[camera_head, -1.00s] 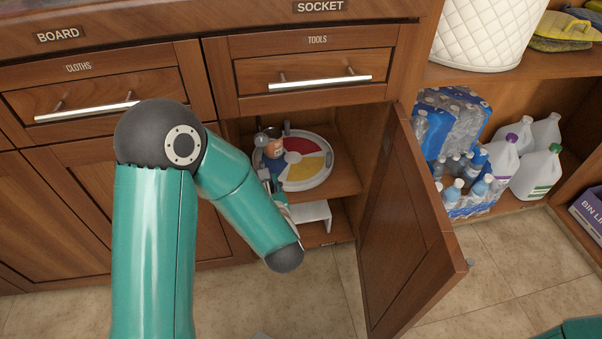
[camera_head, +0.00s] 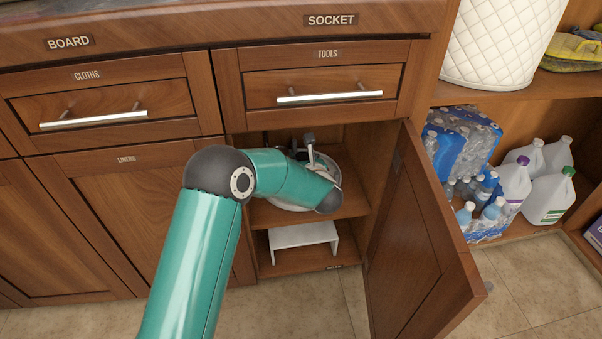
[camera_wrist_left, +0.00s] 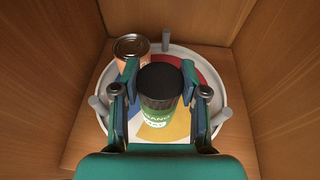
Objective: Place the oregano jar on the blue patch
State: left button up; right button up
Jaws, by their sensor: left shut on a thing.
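The oregano jar (camera_wrist_left: 159,88), with a dark lid and a green label, is between the fingers of my left gripper (camera_wrist_left: 159,100), which is shut on it. The jar is over the round turntable (camera_wrist_left: 216,125) inside the open cabinet. The turntable has red (camera_wrist_left: 200,72), yellow (camera_wrist_left: 176,131) and white parts. The blue patch is mostly hidden by the jar and my left fingers. I cannot tell whether the jar touches the turntable. In the head view my left arm covers much of the turntable (camera_head: 283,206). My right gripper is out of view.
An orange-sided can (camera_wrist_left: 130,50) stands on the turntable at the back left, close to my left finger. Grey posts rise from the turntable rim. Cabinet walls are close on both sides. The open door (camera_head: 415,235) stands to the right, and a white riser (camera_head: 303,235) is below.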

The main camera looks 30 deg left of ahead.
pick_arm(q)
notch_tip(320, 180, down, 5)
jog(key=shift+f+b, duration=0.1)
jog(key=shift+b, duration=1.1)
jog(key=shift+w+f, duration=0.1)
jog(key=shift+w, duration=0.1)
jog(key=o, duration=1.2)
jog(key=shift+c, duration=0.2)
